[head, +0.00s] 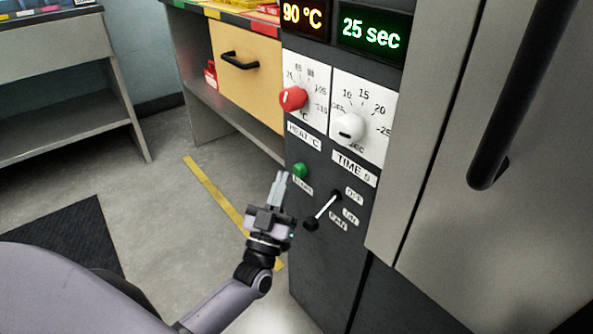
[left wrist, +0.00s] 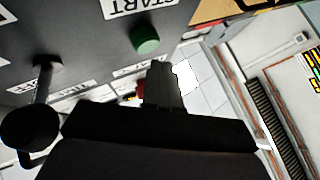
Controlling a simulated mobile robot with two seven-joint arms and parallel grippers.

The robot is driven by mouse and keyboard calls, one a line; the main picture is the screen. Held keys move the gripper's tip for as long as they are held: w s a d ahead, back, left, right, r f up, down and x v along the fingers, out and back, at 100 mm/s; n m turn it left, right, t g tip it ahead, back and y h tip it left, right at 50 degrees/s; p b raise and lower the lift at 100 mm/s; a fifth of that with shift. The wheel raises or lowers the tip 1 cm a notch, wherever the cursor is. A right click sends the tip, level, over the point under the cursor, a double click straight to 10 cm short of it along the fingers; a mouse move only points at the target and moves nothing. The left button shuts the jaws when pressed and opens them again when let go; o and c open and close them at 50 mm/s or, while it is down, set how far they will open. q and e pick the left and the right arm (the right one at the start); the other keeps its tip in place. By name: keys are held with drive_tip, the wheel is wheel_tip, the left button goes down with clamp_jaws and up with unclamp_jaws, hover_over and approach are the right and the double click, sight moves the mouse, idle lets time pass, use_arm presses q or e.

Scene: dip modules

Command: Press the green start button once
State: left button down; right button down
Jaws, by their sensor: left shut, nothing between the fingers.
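The green start button (head: 300,170) sits on the dark front panel of the machine, above a small "START" label. My left gripper (head: 281,180) is shut and empty, its fingertips just left of the button in the head view. In the left wrist view the green button (left wrist: 145,40) shows beyond the shut fingers (left wrist: 163,85), with a visible gap in the picture; I cannot tell the exact distance. My right gripper is not in view.
A selector lever (head: 325,207) is right of and below the button. A red heat knob (head: 293,98) and a white time knob (head: 347,128) are above. Displays read 90 °C and 25 sec. A steel door with a black handle (head: 520,95) is at right. Open floor lies left.

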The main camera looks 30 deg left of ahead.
use_arm(q)
drive_tip(key=s, duration=0.1)
drive_tip(key=s+a+p, duration=0.1)
drive_tip(key=s, duration=0.1)
drive_tip(key=s+a+p, duration=0.1)
drive_tip(key=shift+s, duration=0.3)
drive_tip(key=shift+s, duration=0.1)
idle(0.8)
